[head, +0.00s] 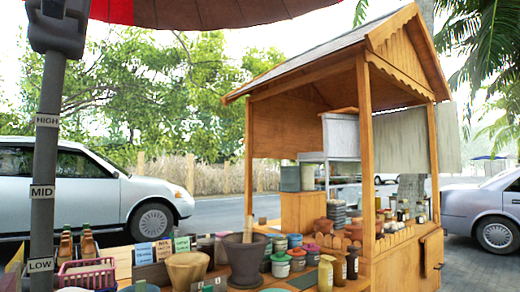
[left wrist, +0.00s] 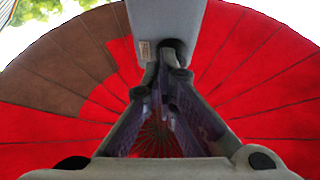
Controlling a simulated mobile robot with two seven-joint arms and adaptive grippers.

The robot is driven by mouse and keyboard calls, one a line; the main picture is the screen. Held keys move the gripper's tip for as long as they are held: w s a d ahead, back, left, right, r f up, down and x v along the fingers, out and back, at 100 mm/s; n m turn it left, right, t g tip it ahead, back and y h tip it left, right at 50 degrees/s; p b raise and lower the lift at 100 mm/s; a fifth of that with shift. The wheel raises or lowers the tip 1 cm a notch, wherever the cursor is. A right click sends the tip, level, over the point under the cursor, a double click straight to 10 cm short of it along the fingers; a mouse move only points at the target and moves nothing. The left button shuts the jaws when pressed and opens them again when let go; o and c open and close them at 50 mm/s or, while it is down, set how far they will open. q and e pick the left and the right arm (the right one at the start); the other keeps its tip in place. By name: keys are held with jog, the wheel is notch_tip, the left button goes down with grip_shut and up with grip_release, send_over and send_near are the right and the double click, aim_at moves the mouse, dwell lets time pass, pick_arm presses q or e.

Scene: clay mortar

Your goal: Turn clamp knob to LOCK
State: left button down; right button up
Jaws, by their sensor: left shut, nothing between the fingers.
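A grey pole (head: 45,150) stands at the left of the head view, with labels reading HIGH, MID and LOW. A dark grey clamp (head: 57,28) sits around its top, above the HIGH label. The knob's setting cannot be read, and no LOCK mark is legible. In the left wrist view my left gripper (left wrist: 166,68) is shut and empty, its fingers pointing up the picture. A pale grey block (left wrist: 165,22) with a small label lies just beyond the fingertips; whether they touch cannot be told. Neither gripper shows in the head view.
A red and brown umbrella canopy (head: 200,10) spreads overhead and fills the left wrist background (left wrist: 255,70). Below are a brown mortar (head: 245,258), lidded jars (head: 280,264) and a pink basket (head: 86,273). A wooden stall (head: 300,120) stands to the right.

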pick_arm(q)
jog(key=shift+s+d, duration=0.7)
jog(key=shift+s, duration=0.15)
jog(key=w+a, duration=0.3)
jog(key=a, duration=0.2)
jog(key=shift+a, duration=0.35)
jog(key=shift+w, duration=0.1)
jog(key=shift+d+r, duration=0.1)
jog(key=shift+r, duration=0.2)
jog(key=shift+w+d, duration=0.1)
jog(key=shift+d, duration=0.1)
jog(key=shift+w+d, duration=0.25)
